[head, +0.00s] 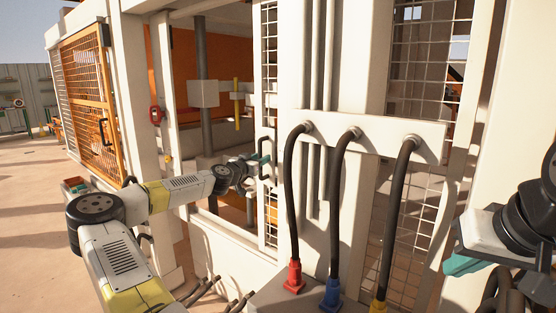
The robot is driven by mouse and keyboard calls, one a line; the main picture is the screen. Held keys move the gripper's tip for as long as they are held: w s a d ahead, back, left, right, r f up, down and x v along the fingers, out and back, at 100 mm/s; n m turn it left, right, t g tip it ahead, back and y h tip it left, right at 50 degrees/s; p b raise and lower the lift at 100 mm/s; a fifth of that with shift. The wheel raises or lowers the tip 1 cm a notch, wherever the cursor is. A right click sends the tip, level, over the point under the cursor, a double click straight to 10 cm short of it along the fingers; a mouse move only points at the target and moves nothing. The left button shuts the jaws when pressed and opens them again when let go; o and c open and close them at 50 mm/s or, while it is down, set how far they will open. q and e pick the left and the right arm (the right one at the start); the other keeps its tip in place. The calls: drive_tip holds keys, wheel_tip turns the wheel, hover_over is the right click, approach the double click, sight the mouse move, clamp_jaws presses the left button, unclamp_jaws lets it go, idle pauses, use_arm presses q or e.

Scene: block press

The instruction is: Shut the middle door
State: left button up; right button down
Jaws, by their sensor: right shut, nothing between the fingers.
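The middle door appears to be the narrow white-framed mesh panel (269,75) near the picture's centre, with a dark upright handle (264,146) on its edge. To its left is a wide gap into the press.
An orange mesh door (90,95) with a dark handle is at left. A white post (128,90) borders the gap. The left floor is mostly clear.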

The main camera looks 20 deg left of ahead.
use_arm(q)
clamp_jaws()
idle(1.4)
